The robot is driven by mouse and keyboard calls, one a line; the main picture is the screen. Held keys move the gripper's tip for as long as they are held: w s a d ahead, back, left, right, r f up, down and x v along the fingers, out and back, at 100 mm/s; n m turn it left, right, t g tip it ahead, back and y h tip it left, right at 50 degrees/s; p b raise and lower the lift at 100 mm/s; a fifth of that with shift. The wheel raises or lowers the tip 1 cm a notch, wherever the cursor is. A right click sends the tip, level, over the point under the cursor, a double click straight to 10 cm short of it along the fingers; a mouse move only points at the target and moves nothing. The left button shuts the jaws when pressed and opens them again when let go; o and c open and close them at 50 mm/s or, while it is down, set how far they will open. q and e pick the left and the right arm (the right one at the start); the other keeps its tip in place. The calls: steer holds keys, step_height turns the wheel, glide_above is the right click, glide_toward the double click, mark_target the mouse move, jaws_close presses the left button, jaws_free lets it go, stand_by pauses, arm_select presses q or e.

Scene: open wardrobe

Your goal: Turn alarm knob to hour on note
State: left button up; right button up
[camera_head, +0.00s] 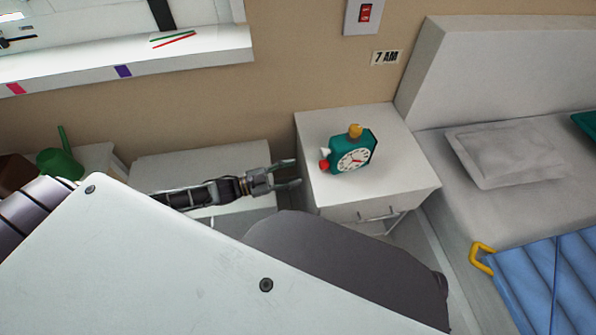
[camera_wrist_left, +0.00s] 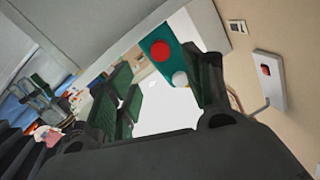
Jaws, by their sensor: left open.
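A green alarm clock (camera_head: 351,150) with a white dial stands on the white nightstand (camera_head: 400,196). It has an orange knob (camera_head: 355,131) on top, and a red knob (camera_head: 324,166) and a white knob (camera_head: 325,153) on its left side. A note (camera_head: 386,57) on the wall reads "7 AM". My left gripper (camera_head: 291,172) is open and empty, left of the clock and apart from it. In the left wrist view the red knob (camera_wrist_left: 160,51) and white knob (camera_wrist_left: 180,79) show beyond the open fingers (camera_wrist_left: 165,85). My right gripper is not in view.
A red switch (camera_head: 366,13) is on the wall above the note. The bed with a pillow (camera_head: 505,153) stands right of the nightstand. A white cabinet (camera_head: 205,158) is behind my left arm. A green watering can (camera_head: 62,160) is at far left.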

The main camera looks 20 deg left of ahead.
arm_select(q)
steer(key=shift+v, duration=1.25)
